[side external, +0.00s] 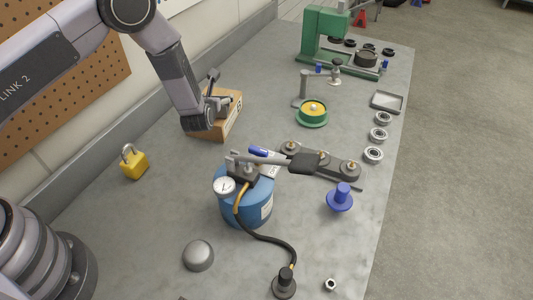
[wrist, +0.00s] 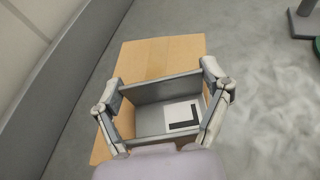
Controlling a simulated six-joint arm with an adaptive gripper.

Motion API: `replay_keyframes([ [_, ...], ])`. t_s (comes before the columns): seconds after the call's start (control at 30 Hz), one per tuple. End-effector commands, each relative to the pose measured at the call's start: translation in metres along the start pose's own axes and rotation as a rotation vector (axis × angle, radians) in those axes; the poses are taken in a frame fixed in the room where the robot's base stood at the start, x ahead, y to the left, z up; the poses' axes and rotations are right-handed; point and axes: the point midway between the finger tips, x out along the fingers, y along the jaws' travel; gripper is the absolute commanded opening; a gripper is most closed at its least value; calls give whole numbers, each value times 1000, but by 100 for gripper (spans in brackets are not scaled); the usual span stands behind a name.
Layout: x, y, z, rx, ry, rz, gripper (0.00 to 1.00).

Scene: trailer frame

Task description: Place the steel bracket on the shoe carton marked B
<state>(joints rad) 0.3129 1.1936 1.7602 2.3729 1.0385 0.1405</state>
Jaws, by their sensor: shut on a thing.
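The tan shoe carton (side external: 213,130) lies on the bench below my gripper; it also shows in the wrist view (wrist: 160,58). The grey steel bracket (wrist: 160,88) is between my gripper's fingers (wrist: 163,98), over the carton. A white label with a black angular mark (wrist: 183,118) shows between the bracket's walls. My gripper (side external: 213,100) is shut on the bracket, low over the carton. I cannot tell whether the bracket touches the carton.
A yellow padlock (side external: 134,164) stands left of the carton. A blue gas canister (side external: 246,205) with a gauge and hose stands in front. A green-rimmed round tin (side external: 312,115) and a grey post stand to the right. The back wall edge runs close on the left.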

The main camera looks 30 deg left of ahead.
Motion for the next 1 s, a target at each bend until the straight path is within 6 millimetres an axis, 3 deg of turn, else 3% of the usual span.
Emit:
replay_keyframes([
  [0.1,1,0,-2,0,-2,0,37],
  [0.13,1,0,-2,0,0,0,81],
  [0.27,1,0,-2,0,0,0,98],
  [0.7,-3,0,1,0,0,0,100],
  [0.87,-29,-1,0,2,2,-2,100],
  [1.0,-61,-1,1,3,1,-2,100],
])
